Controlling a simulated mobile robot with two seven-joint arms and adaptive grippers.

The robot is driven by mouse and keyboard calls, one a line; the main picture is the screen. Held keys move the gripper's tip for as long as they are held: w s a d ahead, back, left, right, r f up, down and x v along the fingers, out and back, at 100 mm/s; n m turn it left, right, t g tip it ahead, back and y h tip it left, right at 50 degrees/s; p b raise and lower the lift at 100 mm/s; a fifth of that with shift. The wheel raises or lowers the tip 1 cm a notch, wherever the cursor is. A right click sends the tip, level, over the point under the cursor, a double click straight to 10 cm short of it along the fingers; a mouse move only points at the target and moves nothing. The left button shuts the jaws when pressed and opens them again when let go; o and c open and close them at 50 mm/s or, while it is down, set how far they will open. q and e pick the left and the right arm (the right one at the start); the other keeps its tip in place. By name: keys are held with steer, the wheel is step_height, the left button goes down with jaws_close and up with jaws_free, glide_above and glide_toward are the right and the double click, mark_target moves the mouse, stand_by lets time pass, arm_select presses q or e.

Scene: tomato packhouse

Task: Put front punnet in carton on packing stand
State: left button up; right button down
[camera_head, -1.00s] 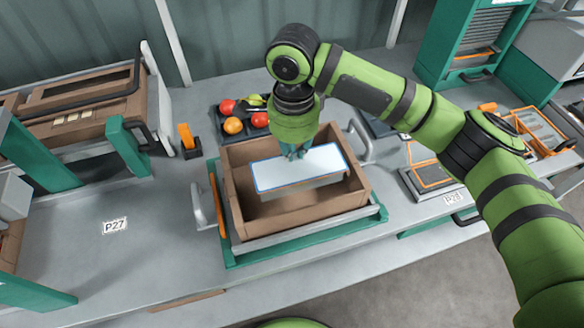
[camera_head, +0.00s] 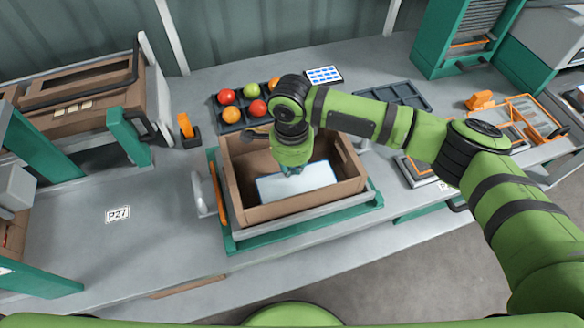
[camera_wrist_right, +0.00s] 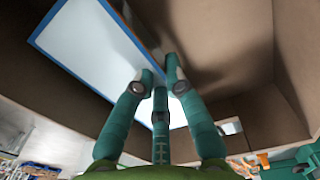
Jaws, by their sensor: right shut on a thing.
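The punnet (camera_head: 300,184), with a pale, blue-edged top, is inside the brown carton (camera_head: 352,190), below the carton's rim. The carton sits on the packing stand (camera_head: 300,232), which has a green base and a grey tray. My right gripper (camera_head: 292,170) reaches down into the carton and is shut on the punnet. In the right wrist view, the fingers (camera_wrist_right: 160,88) meet at the punnet's edge (camera_wrist_right: 100,45), with carton walls (camera_wrist_right: 215,40) around it. I cannot tell whether the punnet touches the carton floor. My left gripper is not in view.
A dark tray of tomatoes (camera_head: 240,108) stands behind the carton. A blue-dotted white card (camera_head: 324,75) and an empty dark tray (camera_head: 392,96) lie at the back. The bench (camera_head: 75,240) is clear around the P27 label.

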steer(key=shift+f, duration=0.1)
steer(key=c, duration=1.3)
jaws_free()
steer(key=shift+r, duration=0.3)
step_height(320, 180, up, 12)
steer(key=b, duration=0.2)
steer(key=shift+w+f, duration=0.15)
